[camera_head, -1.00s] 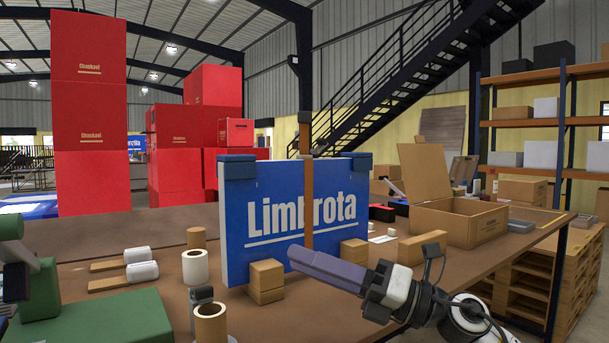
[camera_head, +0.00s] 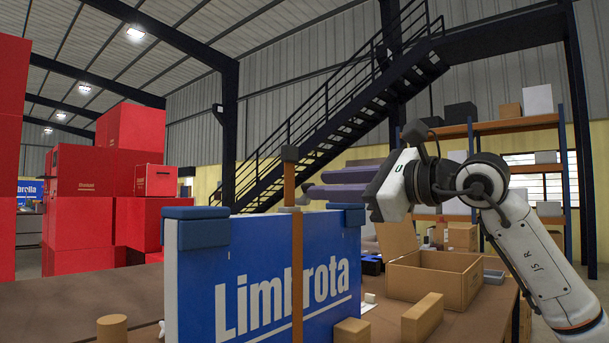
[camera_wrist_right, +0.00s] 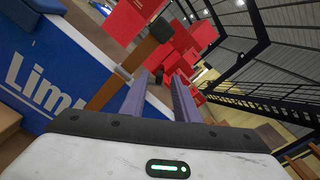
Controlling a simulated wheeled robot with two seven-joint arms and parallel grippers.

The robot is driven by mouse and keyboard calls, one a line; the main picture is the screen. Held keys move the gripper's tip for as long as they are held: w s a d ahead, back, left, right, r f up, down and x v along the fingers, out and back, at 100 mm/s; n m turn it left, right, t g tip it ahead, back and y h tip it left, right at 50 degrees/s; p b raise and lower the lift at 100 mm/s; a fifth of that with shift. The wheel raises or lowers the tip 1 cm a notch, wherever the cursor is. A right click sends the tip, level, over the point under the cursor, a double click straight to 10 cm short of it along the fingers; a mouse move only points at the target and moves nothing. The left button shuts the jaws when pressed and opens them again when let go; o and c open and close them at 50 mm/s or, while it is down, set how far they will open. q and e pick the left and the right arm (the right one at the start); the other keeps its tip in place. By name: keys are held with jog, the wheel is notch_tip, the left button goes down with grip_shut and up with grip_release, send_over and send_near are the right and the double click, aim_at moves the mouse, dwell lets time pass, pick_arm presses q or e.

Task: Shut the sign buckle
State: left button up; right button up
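The blue sign (camera_head: 270,270) with white "Limbrota" lettering stands upright on the table, dark blue blocks on its top corners. A brown strap (camera_head: 297,275) runs up its front and rises above the top edge, ending in a dark block (camera_head: 290,153). A small pale fitting (camera_head: 290,209), perhaps the buckle, sits on the strap near the sign's top. My right gripper (camera_head: 314,183) is open and empty, its purple fingers pointing left, just right of the raised strap. The right wrist view shows the fingers apart (camera_wrist_right: 158,80), with strap and dark block (camera_wrist_right: 161,30) beyond. My left gripper is out of view.
An open cardboard box (camera_head: 435,278) and a wooden block (camera_head: 422,318) stand right of the sign. Another block (camera_head: 352,331) is at its front. A wooden cylinder (camera_head: 112,328) stands at left. Stacked red boxes (camera_head: 140,195) are behind.

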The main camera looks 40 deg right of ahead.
aim_at(307, 183)
jog(key=w+p, duration=0.1)
jog(key=w, duration=0.1)
jog(key=w+p, duration=0.1)
jog(key=w, duration=0.1)
jog(key=shift+w+a+r, duration=0.1)
jog(key=shift+a+r, duration=0.05)
jog(key=shift+a, duration=0.05)
jog(key=shift+w+f, duration=0.2)
jog(key=shift+w, duration=0.35)
